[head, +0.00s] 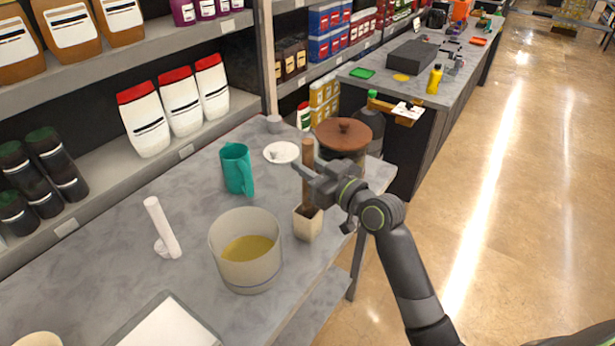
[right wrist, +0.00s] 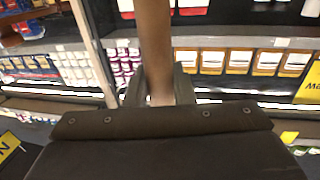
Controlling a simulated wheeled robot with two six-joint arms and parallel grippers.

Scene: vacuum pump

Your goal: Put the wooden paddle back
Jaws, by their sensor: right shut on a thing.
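The wooden paddle (head: 308,156) stands upright in the head view, at the table's right side. My right gripper (head: 308,174) is shut on its shaft; the shaft also shows between the fingers in the right wrist view (right wrist: 155,45). The paddle's lower end meets the mouth of a small pale square holder (head: 307,226) and appears to be inside it. I cannot tell whether it touches the bottom. My left gripper is not in view.
A clear pot of yellow liquid (head: 245,268) stands left of the holder. A teal mug (head: 236,165), a white dish (head: 281,153), a white upright tube (head: 160,225) and a brown-lidded jar (head: 343,138) stand around. Shelves with bottles line the back left.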

